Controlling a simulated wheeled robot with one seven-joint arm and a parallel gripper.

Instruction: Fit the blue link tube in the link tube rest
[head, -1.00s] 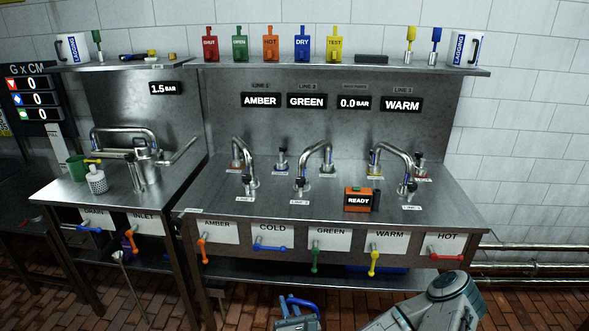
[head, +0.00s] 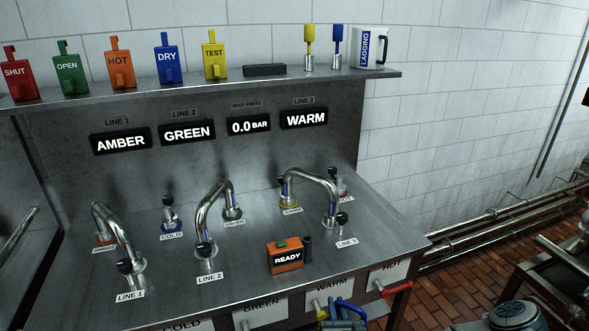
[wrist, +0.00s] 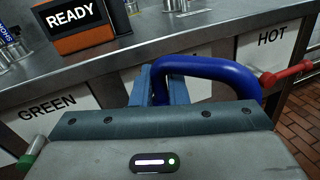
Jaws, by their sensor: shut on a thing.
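The blue link tube (wrist: 215,68) is a bent, glossy tube in the wrist view. My gripper (wrist: 160,88) is shut on one end of it, and the bend reaches out to the right. In the head view the tube (head: 350,309) and my gripper (head: 338,323) show at the bottom edge, in front of the bench's front panel. The link tube rest is not labelled in view. A low dark block (head: 265,70) lies on the shelf, but I cannot tell whether it is the rest.
Metal link tubes arch over the bench top (head: 180,280). An orange READY box (head: 285,257) stands near its front. A red lever (head: 396,288) sticks out at HOT. The shelf (head: 240,88) holds coloured tags, yellow and blue pegs and a LAGGING mug (head: 370,47).

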